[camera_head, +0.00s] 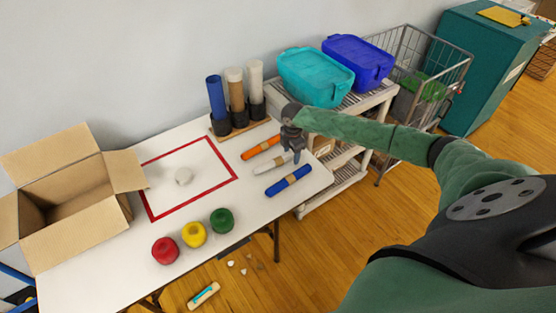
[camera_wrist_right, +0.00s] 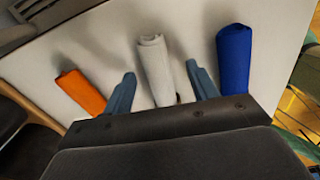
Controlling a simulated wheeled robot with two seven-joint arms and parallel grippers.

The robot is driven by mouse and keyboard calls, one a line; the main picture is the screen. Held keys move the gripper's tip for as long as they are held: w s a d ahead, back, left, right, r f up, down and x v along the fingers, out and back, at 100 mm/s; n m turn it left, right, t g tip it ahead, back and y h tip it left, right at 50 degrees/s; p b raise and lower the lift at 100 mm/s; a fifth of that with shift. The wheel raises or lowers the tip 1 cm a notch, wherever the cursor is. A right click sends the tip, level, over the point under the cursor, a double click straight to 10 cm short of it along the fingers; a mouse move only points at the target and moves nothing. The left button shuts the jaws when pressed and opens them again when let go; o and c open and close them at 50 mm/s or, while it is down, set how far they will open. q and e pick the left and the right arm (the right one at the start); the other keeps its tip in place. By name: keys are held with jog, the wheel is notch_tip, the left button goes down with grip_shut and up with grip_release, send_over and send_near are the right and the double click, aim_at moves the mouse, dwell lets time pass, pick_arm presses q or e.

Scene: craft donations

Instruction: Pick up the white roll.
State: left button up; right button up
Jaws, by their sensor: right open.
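The white roll (camera_head: 266,165) lies on the white table between an orange roll (camera_head: 261,147) and a blue roll (camera_head: 288,181). My right gripper (camera_head: 293,155) is over the roll's right end in the head view and hides part of it. In the right wrist view the white roll (camera_wrist_right: 154,60) runs between the two spread fingers of my right gripper (camera_wrist_right: 161,76), with the orange roll (camera_wrist_right: 80,92) to the left and the blue roll (camera_wrist_right: 234,58) to the right. The fingers are open; whether they touch the roll cannot be told. My left gripper is not in view.
An open cardboard box (camera_head: 75,192) stands at the table's left. Red, yellow and green balls (camera_head: 194,234) lie near the front edge. Upright rolls (camera_head: 236,92) stand behind. A shelf with bins (camera_head: 316,77) stands right.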

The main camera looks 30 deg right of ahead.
jog(key=shift+f, duration=0.25)
jog(key=shift+c, duration=0.2)
jog(key=c, duration=1)
jog(key=shift+r, duration=0.1)
